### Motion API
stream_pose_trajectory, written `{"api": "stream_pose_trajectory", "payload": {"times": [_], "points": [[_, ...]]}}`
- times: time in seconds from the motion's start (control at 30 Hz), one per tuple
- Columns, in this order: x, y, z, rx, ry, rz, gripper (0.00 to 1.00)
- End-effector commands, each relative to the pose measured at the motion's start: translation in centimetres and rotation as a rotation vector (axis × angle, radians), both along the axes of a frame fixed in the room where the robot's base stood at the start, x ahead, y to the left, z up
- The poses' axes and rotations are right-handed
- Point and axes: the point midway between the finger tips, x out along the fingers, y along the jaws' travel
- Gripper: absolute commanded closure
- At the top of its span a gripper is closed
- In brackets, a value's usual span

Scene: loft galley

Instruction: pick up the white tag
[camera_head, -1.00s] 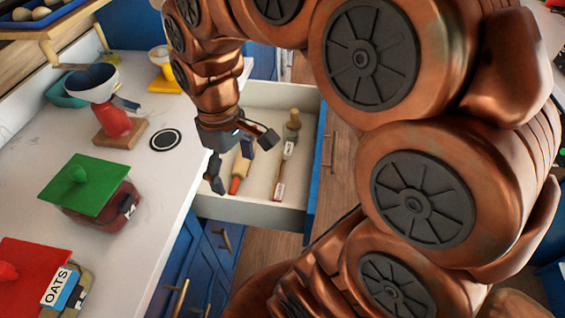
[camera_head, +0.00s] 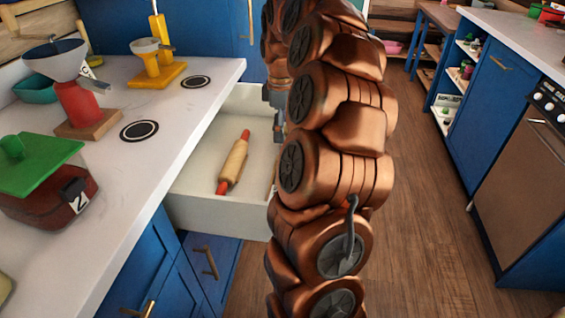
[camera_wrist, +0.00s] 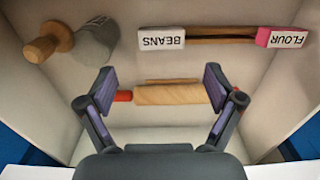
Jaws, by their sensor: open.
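In the wrist view a white tag lettered BEANS (camera_wrist: 161,39) lies on the drawer floor, at the left end of a wooden stick. A second tag lettered FLOUR (camera_wrist: 287,39), white with a pink edge, is at the stick's right end. My gripper (camera_wrist: 158,88) is open and empty, its two fingers spread below the BEANS tag in the picture and apart from it. A rolling pin (camera_wrist: 168,94) with red handles shows between the fingertips. In the head view my arm hides the tags and most of my gripper (camera_head: 277,117).
The open white drawer (camera_head: 222,212) has walls around these things. A wooden knob with a grey body (camera_wrist: 90,42) lies in the drawer's upper left. The counter (camera_head: 150,165) on the left holds a red grinder (camera_head: 84,105) and a green-lidded canister (camera_head: 45,200). Wooden floor is clear at right.

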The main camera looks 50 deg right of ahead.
Motion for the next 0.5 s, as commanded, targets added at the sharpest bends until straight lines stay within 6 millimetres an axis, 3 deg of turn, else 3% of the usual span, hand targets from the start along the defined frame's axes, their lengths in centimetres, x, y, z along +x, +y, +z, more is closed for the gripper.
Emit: {"api": "stream_pose_trajectory", "payload": {"times": [0.5], "points": [[-0.2, 0.1, -4.2, 0.002, 0.002, 0.001, 0.08]]}}
